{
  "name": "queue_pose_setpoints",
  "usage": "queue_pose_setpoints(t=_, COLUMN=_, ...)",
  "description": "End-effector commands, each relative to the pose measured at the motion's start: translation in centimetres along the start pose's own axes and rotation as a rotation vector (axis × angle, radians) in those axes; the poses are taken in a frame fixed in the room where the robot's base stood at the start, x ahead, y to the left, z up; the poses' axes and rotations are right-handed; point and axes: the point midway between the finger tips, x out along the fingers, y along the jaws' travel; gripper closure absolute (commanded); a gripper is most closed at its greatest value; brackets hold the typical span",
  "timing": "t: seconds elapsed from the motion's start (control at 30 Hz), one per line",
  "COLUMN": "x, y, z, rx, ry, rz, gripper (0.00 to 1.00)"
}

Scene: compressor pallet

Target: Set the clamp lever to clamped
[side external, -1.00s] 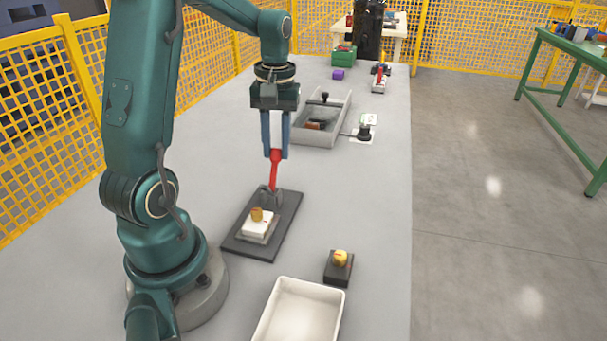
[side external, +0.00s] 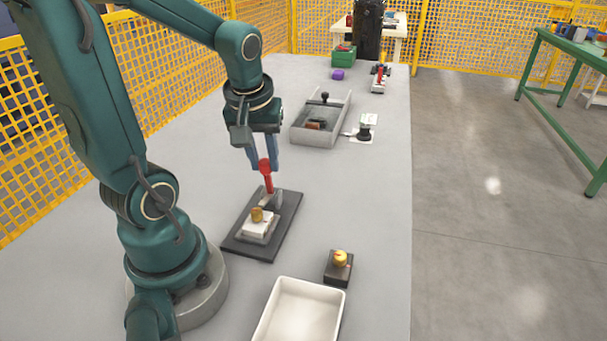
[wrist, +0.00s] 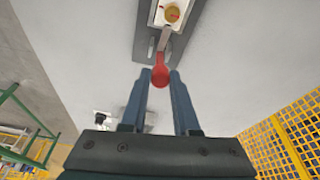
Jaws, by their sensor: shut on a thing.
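The clamp lever (side external: 267,178) is red and stands nearly upright on its clamp, at the far end of a dark base plate (side external: 285,225). A white block (side external: 259,229) with a round orange-brown part (side external: 257,215) on top sits on the plate, on the near side of the lever. My gripper (side external: 264,165) is at the lever's top and shut on its rounded red end. In the wrist view the red lever end (wrist: 160,75) shows between my two blue fingers (wrist: 160,80).
A white tray (side external: 275,335) and a dark block with a yellow knob (side external: 339,268) stand at the near side. A grey open box (side external: 318,137) and a small black item on a white card (side external: 365,130) lie beyond the plate. The table between is clear.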

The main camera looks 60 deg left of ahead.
Motion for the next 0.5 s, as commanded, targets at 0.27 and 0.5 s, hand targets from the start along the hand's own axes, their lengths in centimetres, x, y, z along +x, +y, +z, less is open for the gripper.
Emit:
queue_pose_setpoints(t=0.27, x=0.3, y=-0.5, z=2.3, rx=0.004, ry=-0.021, rz=-0.011, gripper=1.00)
queue_pose_setpoints(t=0.5, x=0.5, y=-0.7, z=3.1, rx=0.004, ry=-0.022, rz=-0.012, gripper=1.00)
